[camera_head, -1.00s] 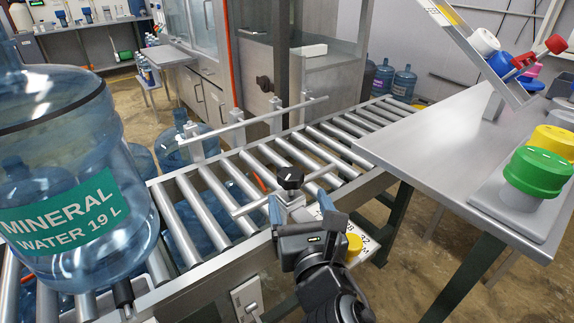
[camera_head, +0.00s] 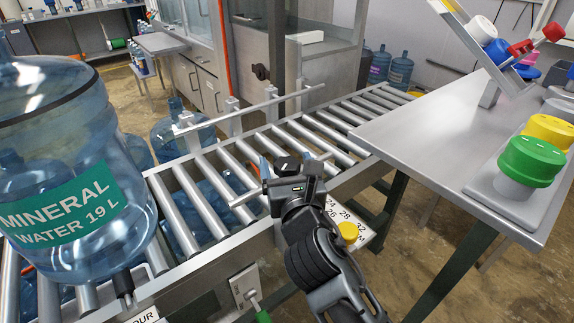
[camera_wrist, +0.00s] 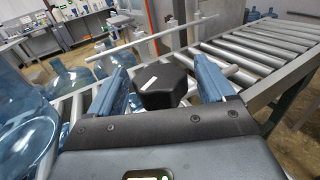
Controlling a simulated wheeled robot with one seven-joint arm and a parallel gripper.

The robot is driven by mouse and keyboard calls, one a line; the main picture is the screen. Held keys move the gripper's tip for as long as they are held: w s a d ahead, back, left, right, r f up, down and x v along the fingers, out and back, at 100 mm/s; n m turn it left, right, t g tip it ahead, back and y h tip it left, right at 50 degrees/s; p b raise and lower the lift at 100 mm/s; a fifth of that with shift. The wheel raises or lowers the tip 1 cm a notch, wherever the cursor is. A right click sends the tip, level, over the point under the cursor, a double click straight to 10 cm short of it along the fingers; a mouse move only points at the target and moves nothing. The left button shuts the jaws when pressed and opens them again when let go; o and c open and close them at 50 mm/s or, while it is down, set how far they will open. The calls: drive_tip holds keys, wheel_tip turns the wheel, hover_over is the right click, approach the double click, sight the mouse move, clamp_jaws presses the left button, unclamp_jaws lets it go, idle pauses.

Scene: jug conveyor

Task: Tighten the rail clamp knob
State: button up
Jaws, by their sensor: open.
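The rail clamp knob (camera_head: 286,166) is black with a white mark on top. It sits by the near guide rail (camera_head: 245,197) of the roller conveyor. In the wrist view the knob (camera_wrist: 162,86) lies beyond and between the two blue fingers. My gripper (camera_head: 285,168) is open, with one finger to each side of the knob. Whether either finger touches it I cannot tell. The clamp below the knob is mostly hidden by my gripper.
A large blue water jug (camera_head: 65,170) stands on the rollers at left. A steel table (camera_head: 440,125) with coloured caps (camera_head: 530,161) is at right. The far guide rail (camera_head: 250,107) runs along the conveyor. A yellow knob (camera_head: 348,231) is near the scale label.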

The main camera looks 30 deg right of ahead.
drive_tip(key=c, duration=1)
drive_tip(key=shift+o, duration=0.2)
